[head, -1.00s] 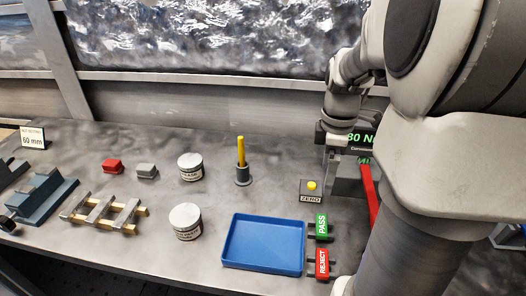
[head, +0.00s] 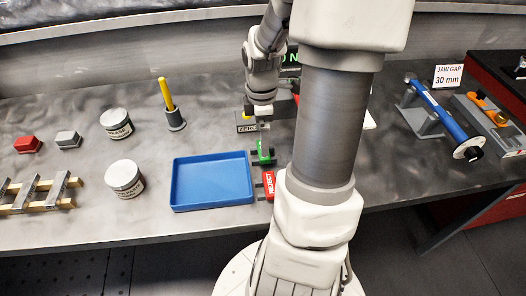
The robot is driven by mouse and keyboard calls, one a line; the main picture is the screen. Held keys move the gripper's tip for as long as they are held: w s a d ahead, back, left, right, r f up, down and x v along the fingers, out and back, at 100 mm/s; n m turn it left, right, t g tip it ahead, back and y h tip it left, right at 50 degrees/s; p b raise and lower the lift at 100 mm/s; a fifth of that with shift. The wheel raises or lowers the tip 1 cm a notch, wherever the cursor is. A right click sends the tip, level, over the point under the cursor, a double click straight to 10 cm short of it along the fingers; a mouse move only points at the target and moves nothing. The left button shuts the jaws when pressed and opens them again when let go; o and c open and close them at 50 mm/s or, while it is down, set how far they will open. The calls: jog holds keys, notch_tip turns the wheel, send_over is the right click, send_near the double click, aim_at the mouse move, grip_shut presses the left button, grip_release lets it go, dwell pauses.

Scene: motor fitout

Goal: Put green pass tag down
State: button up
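The green pass tag (head: 265,152) is on the bench just past the upper right corner of the blue tray, above the red reject tag (head: 268,184) in the picture. My gripper (head: 263,138) points down right over the green tag and hides part of it. The fingers are small and overlap the tag, so I cannot tell whether they are open or shut on it. I also cannot tell whether the tag touches the bench.
The empty blue tray (head: 212,182) lies left of the tags. A zero button box (head: 246,126), a yellow stick in a grey holder (head: 175,118) and two white jars (head: 124,178) stand nearby. A blue bar tool (head: 440,115) is far right.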

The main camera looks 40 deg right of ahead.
notch_tip(320, 180, down, 4)
jog(key=shift+s+d+f+b, duration=0.15)
jog(key=shift+b, duration=0.25)
jog(key=c, duration=1.1)
jog(key=shift+r, duration=0.7)
notch_tip(320, 180, up, 4)
jog(key=shift+f+p, duration=0.25)
jog(key=shift+p, duration=0.5)
jog(key=s+a+r+p, duration=0.1)
jog(key=s+r+p, duration=0.1)
jog(key=s+r, duration=0.4)
jog(key=s, duration=0.5)
jog(key=shift+s+a, duration=0.2)
jog(key=shift+a, duration=0.05)
